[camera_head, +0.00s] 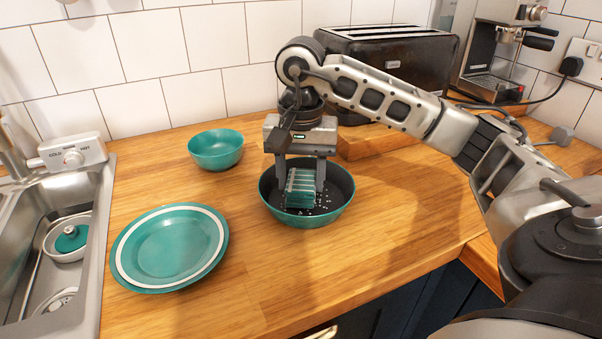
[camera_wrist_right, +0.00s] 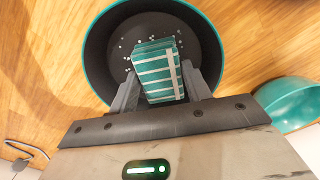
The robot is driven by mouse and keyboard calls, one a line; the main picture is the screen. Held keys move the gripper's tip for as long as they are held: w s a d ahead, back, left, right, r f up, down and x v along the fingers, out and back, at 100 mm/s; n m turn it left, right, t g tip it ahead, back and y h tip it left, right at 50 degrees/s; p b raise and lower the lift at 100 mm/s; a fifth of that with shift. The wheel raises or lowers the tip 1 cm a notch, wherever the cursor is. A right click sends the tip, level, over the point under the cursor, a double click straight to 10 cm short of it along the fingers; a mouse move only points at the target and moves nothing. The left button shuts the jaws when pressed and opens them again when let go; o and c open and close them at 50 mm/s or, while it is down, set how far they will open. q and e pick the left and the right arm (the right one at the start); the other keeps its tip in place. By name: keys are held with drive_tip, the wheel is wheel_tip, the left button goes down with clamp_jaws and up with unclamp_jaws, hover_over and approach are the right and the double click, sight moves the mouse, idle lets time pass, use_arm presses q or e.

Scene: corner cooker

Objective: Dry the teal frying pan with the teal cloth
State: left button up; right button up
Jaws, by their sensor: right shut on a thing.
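The teal frying pan (camera_head: 337,207) sits on the wooden counter in the head view, with a dark inside and small pale droplets on its floor. It also shows in the right wrist view (camera_wrist_right: 100,62). My right gripper (camera_head: 302,187) points down into the pan and is shut on the folded teal cloth (camera_head: 301,188), which has white stripes. In the right wrist view the cloth (camera_wrist_right: 157,72) is between the two fingers, over the pan's floor. Whether it touches the floor is hard to tell. Droplets show beside the cloth. My left gripper is not in view.
A teal plate (camera_head: 170,247) lies left of the pan, and a teal bowl (camera_head: 216,149) stands behind it. A sink (camera_head: 88,262) is at the far left. A toaster (camera_head: 390,62) and coffee machine (camera_head: 500,55) stand at the back. The counter's front is clear.

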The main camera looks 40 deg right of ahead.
drive_tip(key=shift+f+b, duration=0.55)
drive_tip(key=shift+f, duration=0.05)
idle(0.7)
idle(0.4)
drive_tip(key=shift+s+a, duration=0.6)
drive_tip(key=shift+a, duration=0.05)
drive_tip(key=shift+w+d, duration=1.25)
drive_tip(key=shift+d, duration=0.1)
drive_tip(key=shift+s+a, duration=1.3)
drive_tip(key=shift+a, duration=0.1)
